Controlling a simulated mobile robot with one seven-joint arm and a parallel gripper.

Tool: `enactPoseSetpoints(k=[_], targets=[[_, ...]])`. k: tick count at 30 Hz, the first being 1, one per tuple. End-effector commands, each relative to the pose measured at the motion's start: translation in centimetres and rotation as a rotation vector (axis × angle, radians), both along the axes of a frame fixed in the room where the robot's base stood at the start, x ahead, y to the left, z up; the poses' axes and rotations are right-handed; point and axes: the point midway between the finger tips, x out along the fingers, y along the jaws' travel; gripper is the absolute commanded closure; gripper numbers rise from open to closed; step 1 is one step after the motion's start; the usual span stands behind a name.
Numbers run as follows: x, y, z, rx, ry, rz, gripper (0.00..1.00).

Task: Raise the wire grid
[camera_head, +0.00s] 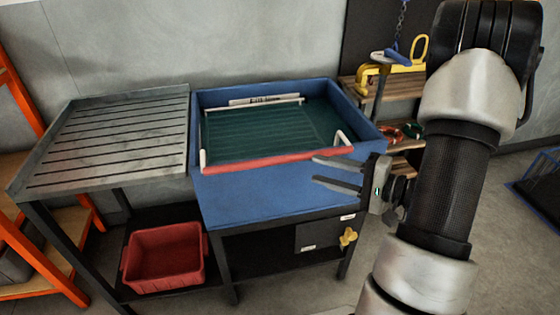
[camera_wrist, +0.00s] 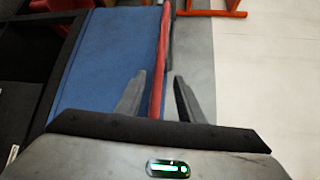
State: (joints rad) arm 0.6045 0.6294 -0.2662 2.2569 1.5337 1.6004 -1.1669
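The wire grid (camera_head: 262,132) shows as faint lines in the dark green inside of a blue basin. A red bar (camera_head: 275,160) runs along the front of the basin, with a white handle (camera_head: 343,139) near its right end and a white upright at its left end. My gripper (camera_head: 316,169) is open at the right end of the red bar, its fingers pointing left. In the wrist view, the red bar (camera_wrist: 161,50) runs between the two spread fingers. I cannot tell whether they touch it. The basin's floor is hard to make out.
The blue basin (camera_head: 365,125) has a flat blue apron in front. A slatted grey drainer (camera_head: 110,140) adjoins it at left, with a red crate (camera_head: 165,257) below. A wooden shelf with yellow and blue gear (camera_head: 395,65) stands behind at right.

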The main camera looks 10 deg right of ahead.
Motion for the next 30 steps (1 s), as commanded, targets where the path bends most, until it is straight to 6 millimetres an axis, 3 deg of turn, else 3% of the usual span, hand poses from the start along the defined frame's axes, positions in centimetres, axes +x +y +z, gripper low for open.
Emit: enactPoseSetpoints(k=[9, 15, 21, 30], targets=[[4.8, 5.2, -1.1, 0.000, 0.001, 0.006, 0.65], [7.3, 7.5, -1.5, -0.001, 0.000, 0.004, 0.65], [8.4, 8.7, -1.7, 0.000, 0.001, 0.003, 0.65], [8.5, 8.8, -1.7, 0.000, 0.001, 0.002, 0.65]])
